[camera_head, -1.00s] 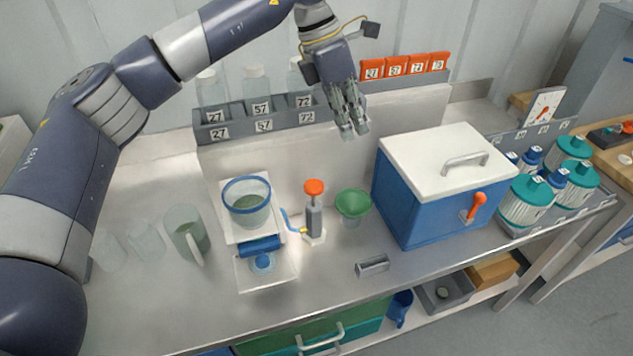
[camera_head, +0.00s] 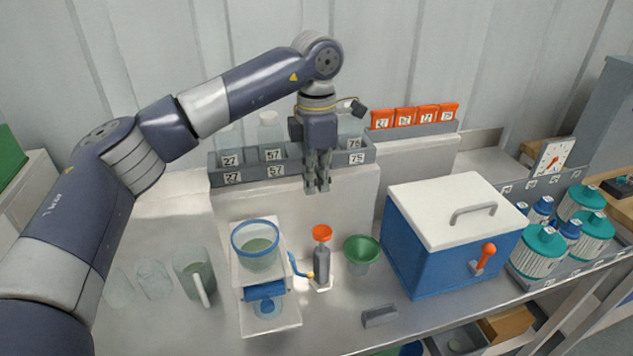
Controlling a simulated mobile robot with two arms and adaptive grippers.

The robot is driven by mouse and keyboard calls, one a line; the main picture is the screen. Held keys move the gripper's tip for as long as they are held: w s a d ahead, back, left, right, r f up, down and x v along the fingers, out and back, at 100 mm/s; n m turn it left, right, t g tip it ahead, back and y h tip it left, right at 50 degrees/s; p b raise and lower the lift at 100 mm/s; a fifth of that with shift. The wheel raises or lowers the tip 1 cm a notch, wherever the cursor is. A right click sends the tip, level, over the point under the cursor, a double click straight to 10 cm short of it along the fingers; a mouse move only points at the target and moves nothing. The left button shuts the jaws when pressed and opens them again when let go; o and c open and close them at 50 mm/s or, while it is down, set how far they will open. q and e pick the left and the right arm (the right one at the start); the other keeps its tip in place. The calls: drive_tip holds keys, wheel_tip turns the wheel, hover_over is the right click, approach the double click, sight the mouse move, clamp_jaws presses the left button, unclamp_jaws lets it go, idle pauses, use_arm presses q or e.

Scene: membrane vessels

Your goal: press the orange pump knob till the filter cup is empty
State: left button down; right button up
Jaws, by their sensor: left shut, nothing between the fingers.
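The orange pump knob (camera_head: 322,232) tops the grey hand pump (camera_head: 322,265), which stands upright on the bench. A blue tube runs from the pump to the white filter stand. The clear filter cup (camera_head: 255,247) with a blue rim sits on that stand and holds a greenish liquid. My left gripper (camera_head: 318,189) points down above the knob, with a gap between them. It is shut and empty, its fingers in front of the grey rack. My right gripper is out of view.
A green funnel (camera_head: 362,251) stands close right of the pump, with a blue box with a white lid (camera_head: 455,240) beyond. A jug (camera_head: 193,275) and clear beakers stand left. A grey block (camera_head: 379,315) lies in front.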

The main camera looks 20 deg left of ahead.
use_arm(q)
drive_tip(key=p, duration=0.4)
approach(316, 233)
wheel_tip(316, 233, down, 5)
drive_tip(key=shift+w+f, duration=0.15)
drive_tip(key=shift+f, duration=0.05)
drive_tip(key=shift+f+p, duration=0.35)
drive_tip(key=shift+f, duration=0.45)
drive_tip(key=shift+f, duration=0.1)
wheel_tip(316, 233, down, 5)
drive_tip(key=b, duration=0.4)
drive_tip(key=shift+r, duration=0.25)
